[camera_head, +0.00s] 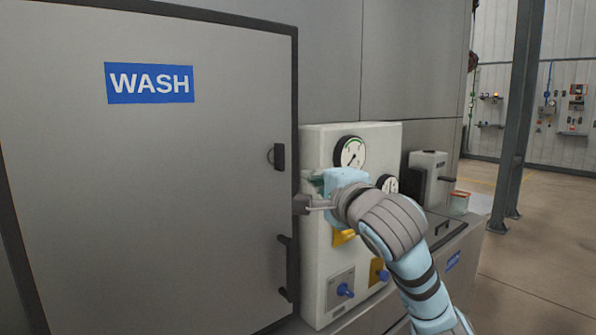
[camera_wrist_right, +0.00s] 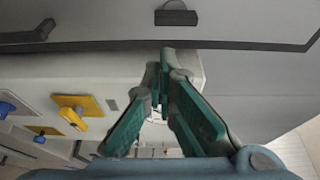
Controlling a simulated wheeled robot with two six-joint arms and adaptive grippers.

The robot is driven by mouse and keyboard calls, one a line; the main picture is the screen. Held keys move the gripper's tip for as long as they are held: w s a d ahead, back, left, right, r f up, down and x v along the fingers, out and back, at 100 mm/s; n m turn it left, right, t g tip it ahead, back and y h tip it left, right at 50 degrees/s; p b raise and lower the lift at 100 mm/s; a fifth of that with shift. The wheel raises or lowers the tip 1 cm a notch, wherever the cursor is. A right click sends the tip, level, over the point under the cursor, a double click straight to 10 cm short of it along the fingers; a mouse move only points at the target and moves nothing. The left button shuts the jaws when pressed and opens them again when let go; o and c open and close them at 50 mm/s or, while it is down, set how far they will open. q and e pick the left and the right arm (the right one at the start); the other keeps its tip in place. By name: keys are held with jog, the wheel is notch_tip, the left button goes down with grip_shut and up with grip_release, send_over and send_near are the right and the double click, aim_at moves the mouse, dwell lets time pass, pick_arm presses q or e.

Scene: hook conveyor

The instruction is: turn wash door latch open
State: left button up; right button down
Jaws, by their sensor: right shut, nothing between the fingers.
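The grey wash door (camera_head: 150,190) fills the left of the head view and looks shut, with a blue WASH sign (camera_head: 150,83). A small dark latch (camera_head: 279,157) sits near its right edge. A dark block that looks like this latch (camera_wrist_right: 176,15) shows at the top of the wrist view, beyond my fingertips. My right gripper (camera_head: 303,204) is shut and empty, beside the door's right edge and below the latch. Its fingertips (camera_wrist_right: 163,72) meet in the wrist view, apart from the latch. My left gripper is not in view.
A dark bar handle (camera_head: 287,268) is lower on the door. A white control panel (camera_head: 318,270) with gauges (camera_head: 350,152), blue knobs (camera_head: 345,290) and yellow plates stands right behind my gripper. A grey box (camera_head: 428,175) stands further right. Open floor lies at the far right.

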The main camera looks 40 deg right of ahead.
jog(key=p, duration=0.2)
send_near(290, 163)
jog(key=x, duration=0.4)
jog(key=shift+w, duration=0.15)
jog(key=shift+p, duration=0.3)
